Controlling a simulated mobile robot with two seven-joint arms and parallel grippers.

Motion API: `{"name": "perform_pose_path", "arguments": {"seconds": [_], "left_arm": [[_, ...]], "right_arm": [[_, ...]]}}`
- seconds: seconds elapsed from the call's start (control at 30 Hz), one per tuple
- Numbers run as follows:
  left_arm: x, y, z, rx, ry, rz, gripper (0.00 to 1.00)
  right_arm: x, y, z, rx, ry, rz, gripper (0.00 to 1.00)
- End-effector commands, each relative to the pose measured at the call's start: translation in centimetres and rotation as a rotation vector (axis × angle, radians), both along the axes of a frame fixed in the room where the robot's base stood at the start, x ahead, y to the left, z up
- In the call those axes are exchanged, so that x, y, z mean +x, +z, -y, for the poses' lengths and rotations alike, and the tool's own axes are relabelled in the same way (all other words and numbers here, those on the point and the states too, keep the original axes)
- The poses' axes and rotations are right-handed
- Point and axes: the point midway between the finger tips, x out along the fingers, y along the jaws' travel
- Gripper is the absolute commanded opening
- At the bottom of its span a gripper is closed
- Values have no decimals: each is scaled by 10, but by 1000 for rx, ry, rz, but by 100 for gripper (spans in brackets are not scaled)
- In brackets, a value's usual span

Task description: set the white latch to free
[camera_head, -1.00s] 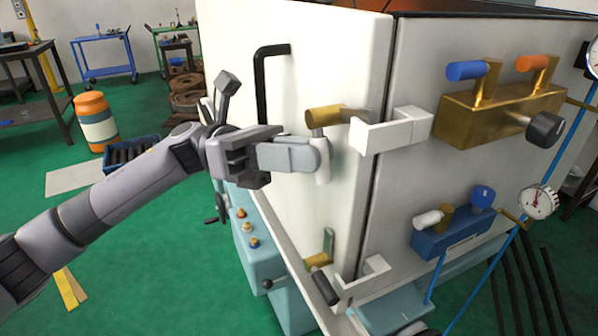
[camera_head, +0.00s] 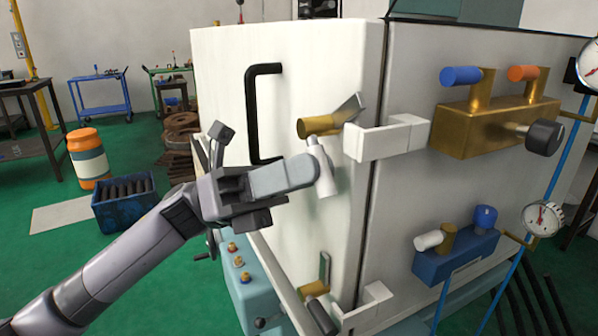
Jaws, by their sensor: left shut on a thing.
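The white latch has a white handle (camera_head: 325,175) hanging below a brass pivot (camera_head: 318,125) on the white door. A flat metal tongue (camera_head: 349,106) slants up and right from the pivot, its tip above the left end of a white catch bracket (camera_head: 388,138). My left gripper (camera_head: 308,170) is shut on the white handle near its upper part. Its fingers cover part of the handle, which leans slightly. My right gripper is not in view.
A black door handle (camera_head: 252,115) stands left of the latch. Below is a second latch with a black grip (camera_head: 321,316) and its own white bracket (camera_head: 368,308). A brass valve block (camera_head: 490,125) and a blue valve block (camera_head: 455,255) project on the right panel.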

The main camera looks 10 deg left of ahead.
Motion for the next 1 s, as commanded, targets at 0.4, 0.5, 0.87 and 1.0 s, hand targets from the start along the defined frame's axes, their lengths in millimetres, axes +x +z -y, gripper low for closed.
{"name": "perform_pose_path", "arguments": {"seconds": [0.4,0.5,0.87,1.0], "left_arm": [[0,0,0,0,0,1,45],[1,-1,-2,0,1,1,45],[13,-28,-47,0,4,-2,45],[16,-34,-58,0,2,-2,45]], "right_arm": [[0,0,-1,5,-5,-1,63],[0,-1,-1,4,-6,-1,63],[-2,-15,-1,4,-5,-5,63],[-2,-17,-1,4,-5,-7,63]]}}
